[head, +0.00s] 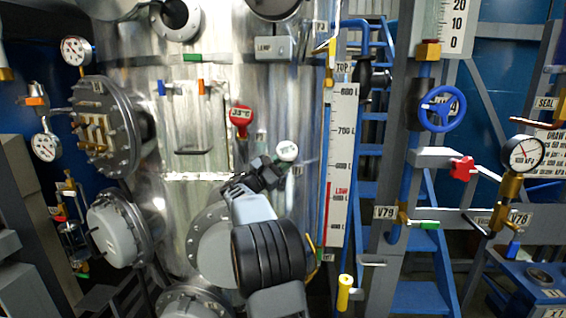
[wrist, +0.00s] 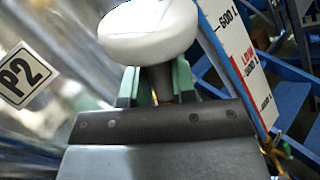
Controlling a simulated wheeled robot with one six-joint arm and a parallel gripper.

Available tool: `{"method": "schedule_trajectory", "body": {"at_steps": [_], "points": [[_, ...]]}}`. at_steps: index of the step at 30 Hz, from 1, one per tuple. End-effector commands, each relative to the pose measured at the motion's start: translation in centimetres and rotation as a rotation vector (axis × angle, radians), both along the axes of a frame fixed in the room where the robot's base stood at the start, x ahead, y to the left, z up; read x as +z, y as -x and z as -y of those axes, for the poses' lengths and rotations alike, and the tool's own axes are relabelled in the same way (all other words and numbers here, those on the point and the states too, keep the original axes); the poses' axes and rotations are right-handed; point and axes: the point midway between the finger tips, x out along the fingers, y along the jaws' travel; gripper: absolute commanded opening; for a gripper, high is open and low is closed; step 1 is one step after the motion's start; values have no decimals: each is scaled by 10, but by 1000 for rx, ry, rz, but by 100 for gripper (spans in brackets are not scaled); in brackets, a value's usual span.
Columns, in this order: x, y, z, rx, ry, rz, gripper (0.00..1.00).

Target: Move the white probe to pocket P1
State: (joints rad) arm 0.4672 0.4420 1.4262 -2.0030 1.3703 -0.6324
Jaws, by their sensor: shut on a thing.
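The white probe (head: 287,151) has a round white head and is held in my gripper (head: 274,167) in front of the steel vessel, right of the red probe (head: 240,119). In the wrist view the white head (wrist: 148,32) fills the top middle, and its dark stem goes down between the green-lined fingers of my gripper (wrist: 157,85). The gripper is shut on the stem. The P2 label (wrist: 22,75) shows at the left of the wrist view, on the vessel wall. The P1 label is not readable in either view, and the probe's lower end is hidden.
The tall level scale (head: 341,150) stands just right of my gripper, with blue ladder rungs (head: 368,186) behind it. Round flanges (head: 110,137) stick out from the vessel at the left. A blue handwheel (head: 442,108) and a gauge (head: 523,152) are farther right.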

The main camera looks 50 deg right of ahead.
Motion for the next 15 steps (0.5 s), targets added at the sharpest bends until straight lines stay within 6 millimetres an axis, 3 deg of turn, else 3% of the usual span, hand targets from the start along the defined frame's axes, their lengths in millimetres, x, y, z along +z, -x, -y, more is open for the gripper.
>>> {"method": "schedule_trajectory", "body": {"at_steps": [15], "points": [[-10,-6,5,0,1,0,0]]}}
